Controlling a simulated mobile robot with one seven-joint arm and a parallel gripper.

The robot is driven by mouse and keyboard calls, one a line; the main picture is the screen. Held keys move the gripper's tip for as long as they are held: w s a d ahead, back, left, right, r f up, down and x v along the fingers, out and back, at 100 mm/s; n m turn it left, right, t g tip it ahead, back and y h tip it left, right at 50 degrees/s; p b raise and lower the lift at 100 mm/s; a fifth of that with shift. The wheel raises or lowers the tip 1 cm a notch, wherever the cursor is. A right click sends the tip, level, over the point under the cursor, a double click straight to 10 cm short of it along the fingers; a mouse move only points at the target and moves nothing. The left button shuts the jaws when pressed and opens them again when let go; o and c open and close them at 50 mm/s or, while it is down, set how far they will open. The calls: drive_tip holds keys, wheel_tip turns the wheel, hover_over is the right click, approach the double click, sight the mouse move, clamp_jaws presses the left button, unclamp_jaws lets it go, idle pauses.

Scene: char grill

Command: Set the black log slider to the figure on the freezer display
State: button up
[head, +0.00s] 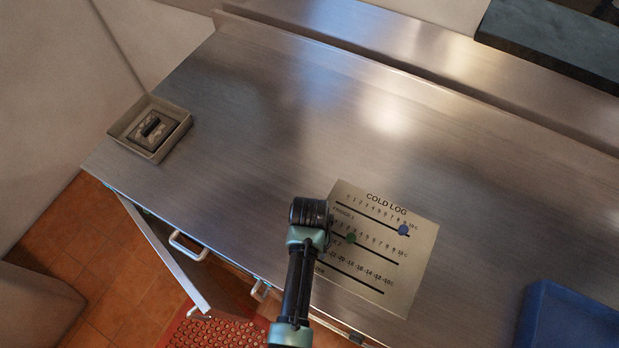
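The COLD LOG board (412,268) lies on the steel counter, right of centre and near the front edge, with three slotted scales. A blue slider (403,230) is near the right end of the top scale. A green slider (350,238) is on the left part of the middle scale. The lowest scale runs through negative figures to -10 C. I see no black slider on its visible part; its left end is behind my arm. The dark end of my arm (310,213) is over the board's left edge; its fingers are hidden. No freezer display is in view.
A beige tray (118,128) with a dark-slotted block stands at the counter's left end. A blue bin (570,318) is at the lower right. A drawer or door (165,255) stands open below the front edge. The middle of the counter is clear.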

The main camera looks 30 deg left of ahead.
clamp_jaws()
idle(0.3)
idle(1.1)
